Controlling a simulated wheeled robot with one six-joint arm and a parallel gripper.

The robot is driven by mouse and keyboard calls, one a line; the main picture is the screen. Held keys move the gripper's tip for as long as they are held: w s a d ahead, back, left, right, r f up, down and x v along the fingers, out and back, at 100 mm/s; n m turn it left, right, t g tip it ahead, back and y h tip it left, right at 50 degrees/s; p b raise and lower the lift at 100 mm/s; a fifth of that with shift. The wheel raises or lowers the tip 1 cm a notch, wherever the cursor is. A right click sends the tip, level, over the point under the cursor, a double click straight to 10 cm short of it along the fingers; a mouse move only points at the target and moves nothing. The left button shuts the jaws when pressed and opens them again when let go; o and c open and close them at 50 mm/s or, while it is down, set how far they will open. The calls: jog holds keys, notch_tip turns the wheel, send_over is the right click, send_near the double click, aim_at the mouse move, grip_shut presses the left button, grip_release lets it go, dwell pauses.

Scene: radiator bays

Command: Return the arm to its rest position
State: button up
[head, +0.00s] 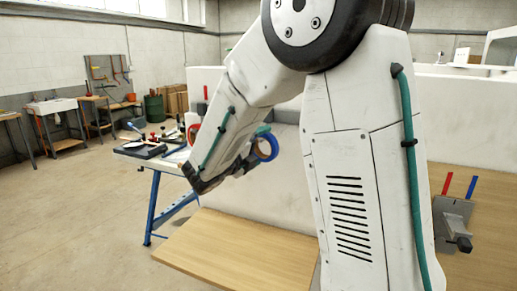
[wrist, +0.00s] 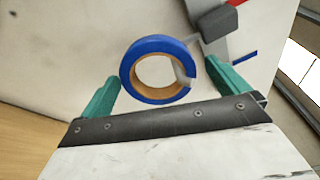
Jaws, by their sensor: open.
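My gripper (wrist: 162,72) is open, with its two teal fingers spread apart in the wrist view. A grey holder (wrist: 222,42) with red and blue parts is behind the roll; how the roll is held there is unclear. In the head view my arm reaches down to the left, and the blue roll (head: 274,147) shows just right of its lower end.
A pale panel (head: 285,170) stands behind my arm above a wooden board (head: 240,250). Another grey holder (head: 453,222) with red and blue rods is at right. A blue-legged bench (head: 152,208) with tools stands left. Open floor (head: 80,220) lies at far left.

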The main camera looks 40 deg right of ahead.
jog(key=v, duration=0.8)
jog(key=s+f+m+g+y, duration=0.35)
jog(key=s+m, duration=0.45)
jog(key=m, duration=0.3)
jog(key=s+f+m+g+y, duration=0.3)
jog(key=s+m+g+y, duration=0.1)
jog(key=s+m, duration=0.5)
jog(key=s+a+r+m+t+y, duration=0.2)
jog(key=s+a+m+t+y, duration=0.2)
jog(key=s+a+m+y, duration=0.5)
jog(key=shift+s+a+r+m+y, duration=0.4)
jog(key=shift+s+m, duration=0.95)
jog(key=shift+m, duration=1.95)
jog(key=shift+d+f, duration=0.1)
jog(key=shift+d, duration=0.05)
